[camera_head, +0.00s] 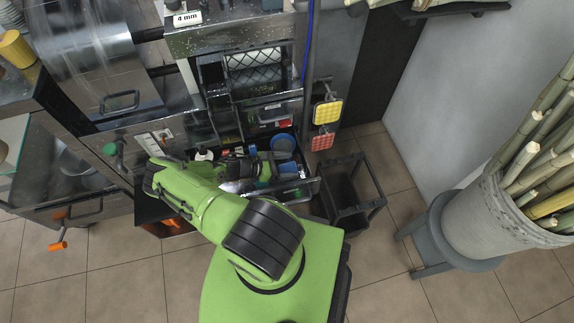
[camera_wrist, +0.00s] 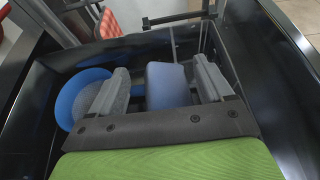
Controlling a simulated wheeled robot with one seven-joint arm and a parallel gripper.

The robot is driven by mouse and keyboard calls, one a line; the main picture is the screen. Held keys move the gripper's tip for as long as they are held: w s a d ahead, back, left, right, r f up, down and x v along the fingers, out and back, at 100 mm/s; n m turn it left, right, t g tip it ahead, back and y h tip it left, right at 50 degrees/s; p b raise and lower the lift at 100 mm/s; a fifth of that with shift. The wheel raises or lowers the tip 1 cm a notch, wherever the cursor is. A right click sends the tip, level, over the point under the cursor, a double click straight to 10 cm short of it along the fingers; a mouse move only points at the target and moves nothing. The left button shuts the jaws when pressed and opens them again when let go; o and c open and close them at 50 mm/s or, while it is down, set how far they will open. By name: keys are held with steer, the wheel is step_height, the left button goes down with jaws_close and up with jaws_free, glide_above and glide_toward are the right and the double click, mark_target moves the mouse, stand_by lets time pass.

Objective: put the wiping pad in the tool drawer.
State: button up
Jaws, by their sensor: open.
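A blue block-shaped pad (camera_wrist: 168,86), which looks like the wiping pad, lies inside the open black drawer (camera_wrist: 285,95). In the wrist view it sits between the two grey fingers of my gripper (camera_wrist: 161,66), with gaps at its sides. My gripper is open and lowered into the drawer. A blue round bowl (camera_wrist: 70,98) lies beside the left finger. In the head view, the drawer's front (camera_head: 303,190) is pulled out below the machine, and my arm hides part of its inside. The bowl (camera_head: 283,146) shows at its right side.
A yellow waffle-patterned pad (camera_head: 327,112) and a red one (camera_head: 322,141) hang right of the drawer. A black open bin (camera_head: 352,188) stands on the floor nearby. A bucket of cane (camera_head: 500,222) is at the right. An orange-handled lever (camera_head: 58,240) sticks out at the left.

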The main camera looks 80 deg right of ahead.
steer(key=shift+r, duration=0.25)
steer(key=p+v, duration=0.1)
steer(key=v, duration=1.1)
